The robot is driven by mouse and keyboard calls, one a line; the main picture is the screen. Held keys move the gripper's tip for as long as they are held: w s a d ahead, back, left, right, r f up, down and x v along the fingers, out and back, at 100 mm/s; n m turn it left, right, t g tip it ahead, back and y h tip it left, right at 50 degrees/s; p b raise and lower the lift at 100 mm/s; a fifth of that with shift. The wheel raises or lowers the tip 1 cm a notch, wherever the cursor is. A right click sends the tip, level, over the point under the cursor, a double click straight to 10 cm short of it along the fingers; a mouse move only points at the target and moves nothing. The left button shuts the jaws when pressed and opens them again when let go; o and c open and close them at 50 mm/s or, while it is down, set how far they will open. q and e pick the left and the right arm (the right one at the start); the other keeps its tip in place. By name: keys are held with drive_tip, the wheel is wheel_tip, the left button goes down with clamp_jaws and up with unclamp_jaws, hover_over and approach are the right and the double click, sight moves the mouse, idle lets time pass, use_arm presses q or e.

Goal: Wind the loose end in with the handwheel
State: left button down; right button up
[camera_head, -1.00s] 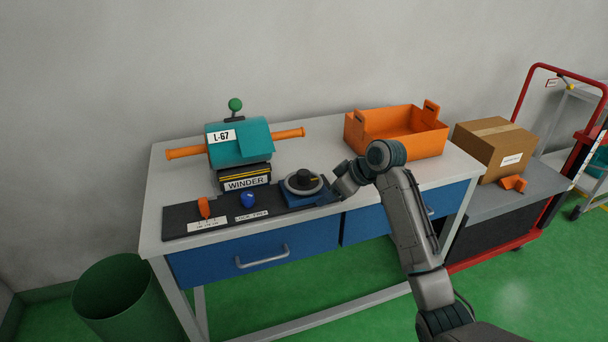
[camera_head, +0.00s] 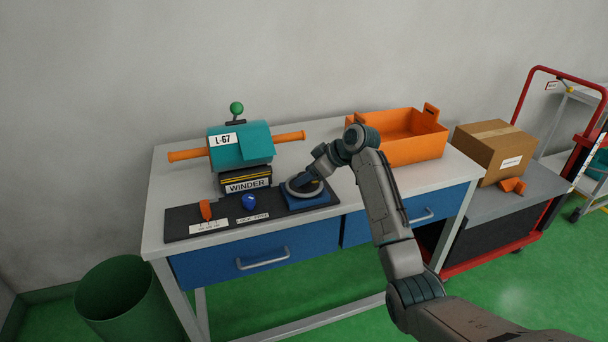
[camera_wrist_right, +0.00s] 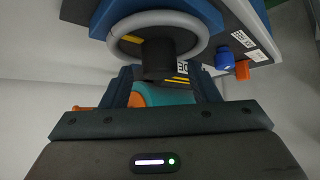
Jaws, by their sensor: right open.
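The handwheel (camera_head: 293,192), a grey ring with a dark hub knob, sits on a blue block at the right end of the winder's black panel. My right gripper (camera_head: 311,180) is over it, partly hiding the hub. In the right wrist view the handwheel (camera_wrist_right: 200,38) is at the top; its dark hub (camera_wrist_right: 162,55) points between the fingers of my open right gripper (camera_wrist_right: 160,78). Contact with the hub cannot be told. The teal roll (camera_head: 226,152) labelled L-67 has a loose end (camera_head: 258,150) hanging over its front right. My left gripper is out of view.
An orange lever (camera_head: 206,209) and a blue knob (camera_head: 250,201) stand left of the handwheel on the panel. A green-balled lever (camera_head: 236,108) rises behind the roll. An orange crate (camera_head: 415,150) is at the table's right back; a cardboard box (camera_head: 492,155) stands beyond.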

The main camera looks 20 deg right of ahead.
drive_tip(key=shift+x, duration=0.9)
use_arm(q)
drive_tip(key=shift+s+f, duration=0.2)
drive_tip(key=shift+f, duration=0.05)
use_arm(e)
drive_tip(key=shift+c, duration=0.4)
drive_tip(key=c, duration=0.9)
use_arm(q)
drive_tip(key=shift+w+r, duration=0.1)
